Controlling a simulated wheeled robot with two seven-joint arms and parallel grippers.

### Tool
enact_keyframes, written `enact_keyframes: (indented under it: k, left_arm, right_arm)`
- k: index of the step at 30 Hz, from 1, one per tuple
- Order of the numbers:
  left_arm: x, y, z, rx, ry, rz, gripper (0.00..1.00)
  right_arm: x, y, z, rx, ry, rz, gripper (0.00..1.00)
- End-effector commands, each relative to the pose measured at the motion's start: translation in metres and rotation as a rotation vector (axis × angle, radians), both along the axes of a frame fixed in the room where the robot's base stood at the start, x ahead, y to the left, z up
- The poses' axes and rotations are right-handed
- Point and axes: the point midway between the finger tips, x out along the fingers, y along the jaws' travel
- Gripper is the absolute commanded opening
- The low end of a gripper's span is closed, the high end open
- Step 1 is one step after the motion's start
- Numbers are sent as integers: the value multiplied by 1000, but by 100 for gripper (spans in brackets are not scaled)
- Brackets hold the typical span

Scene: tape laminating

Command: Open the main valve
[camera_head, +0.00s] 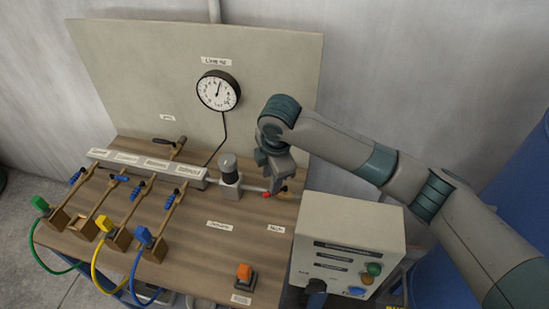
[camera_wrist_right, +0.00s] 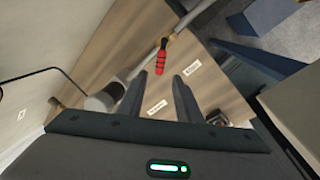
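The main valve shows as a red ribbed handle (camera_wrist_right: 161,62) on a grey pipe in the right wrist view, lying across the pipe's line. In the head view only a small red part of the handle (camera_head: 267,194) shows; my gripper covers the rest. My right gripper (camera_wrist_right: 161,76) is open, its two dark fingers apart, with the near end of the handle between the fingertips in the picture. I cannot tell whether they touch it. In the head view my right gripper (camera_head: 274,186) is just above the pipe. My left gripper is not in view.
A grey cylinder-topped block (camera_head: 230,178) stands left of the valve. A control box (camera_head: 350,232) stands close to the right, under my right arm. Several small lever valves (camera_head: 160,215) are at the left. A gauge (camera_head: 218,91) hangs on the back panel. An orange switch (camera_head: 244,274) sits in front.

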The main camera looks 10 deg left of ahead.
Motion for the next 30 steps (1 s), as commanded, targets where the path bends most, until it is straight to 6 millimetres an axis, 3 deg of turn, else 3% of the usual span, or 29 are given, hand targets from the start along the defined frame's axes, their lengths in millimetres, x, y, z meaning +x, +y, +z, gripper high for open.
enact_keyframes:
  k: [9, 15, 21, 30]
  left_arm:
    - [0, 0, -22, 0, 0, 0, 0]
    - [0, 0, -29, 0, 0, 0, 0]
    - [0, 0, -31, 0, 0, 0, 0]
    - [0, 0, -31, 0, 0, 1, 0]
  right_arm:
    - [-10, -6, 63, 1, -5, 0, 32]
    - [-15, -9, 92, 0, -4, 0, 32]
    - [-17, -11, 105, 0, -2, -1, 32]
    - [-18, -11, 106, 0, -1, -1, 32]
